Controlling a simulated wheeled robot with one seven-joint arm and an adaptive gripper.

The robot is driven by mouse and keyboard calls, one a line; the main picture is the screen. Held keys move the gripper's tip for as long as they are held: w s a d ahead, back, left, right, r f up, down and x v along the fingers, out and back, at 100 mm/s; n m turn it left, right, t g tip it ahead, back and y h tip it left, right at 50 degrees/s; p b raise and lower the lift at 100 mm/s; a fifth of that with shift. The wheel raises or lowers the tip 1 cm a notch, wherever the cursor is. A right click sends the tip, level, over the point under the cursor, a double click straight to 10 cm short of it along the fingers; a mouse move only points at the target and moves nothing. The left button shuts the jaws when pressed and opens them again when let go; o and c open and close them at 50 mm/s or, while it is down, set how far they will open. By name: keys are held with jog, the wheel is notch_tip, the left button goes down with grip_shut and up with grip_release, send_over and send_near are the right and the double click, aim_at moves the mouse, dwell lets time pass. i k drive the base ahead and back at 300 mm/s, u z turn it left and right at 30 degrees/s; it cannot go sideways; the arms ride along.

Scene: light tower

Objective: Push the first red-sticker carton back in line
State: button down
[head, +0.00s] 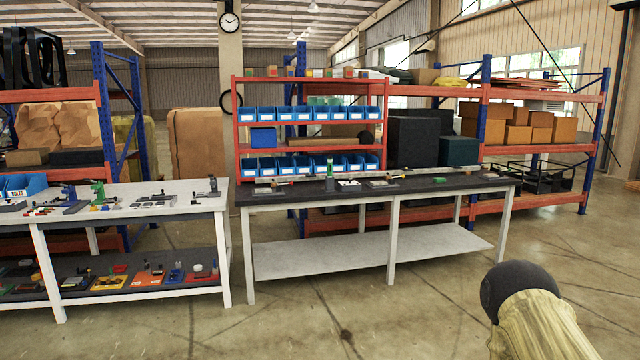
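Several small cartons (348,72) stand in a row on the top board of the red shelf rack (235,130), behind the dark workbench. They carry small coloured stickers, some of which look red. At this distance I cannot tell which is the first red-sticker carton, or whether one stands out of line. My gripper is not in view. A part that may be my arm, pale with a dark rounded end, shows at the lower right, far from the cartons.
The dark-topped workbench (420,185), with small items on it, stands in front of the rack. A white bench (130,203) with tools stands left. The concrete floor (400,310) in front is clear.

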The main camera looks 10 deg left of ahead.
aim_at(271, 70)
jog(key=u, duration=0.4)
jog(key=i, duration=1.35)
jog(key=u, duration=0.6)
jog(key=i, duration=3.3)
jog(key=z, duration=0.5)
